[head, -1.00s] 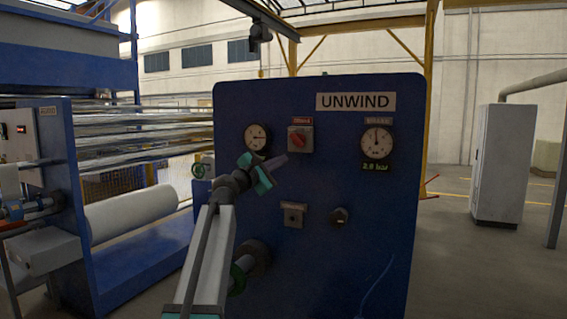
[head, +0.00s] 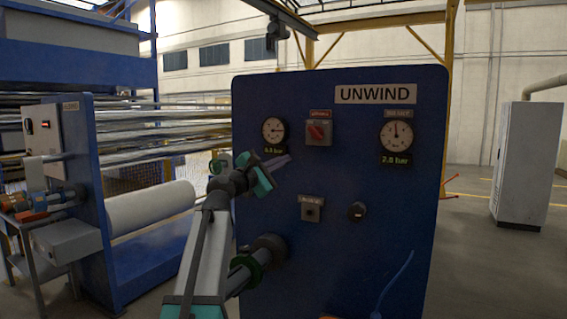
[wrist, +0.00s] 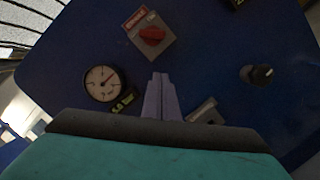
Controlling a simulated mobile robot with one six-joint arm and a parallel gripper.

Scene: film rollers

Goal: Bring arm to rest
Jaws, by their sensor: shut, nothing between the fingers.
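My gripper (head: 282,161) is at the end of my arm, in front of the blue UNWIND panel (head: 262,215). Its narrow purple fingers are together and hold nothing. In the wrist view the shut fingertips (wrist: 160,78) lie below the red switch (wrist: 151,36) and right of the gauge (wrist: 102,83). I cannot tell the exact gap between the fingertips and the panel.
The panel also carries a right gauge (head: 396,135), a small square switch (head: 311,208) and a black knob (head: 357,212). A pipe with a green ring (head: 245,272) is close beside my arm. A film roller machine (head: 150,210) stands left. Open floor and a white cabinet (head: 527,165) are right.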

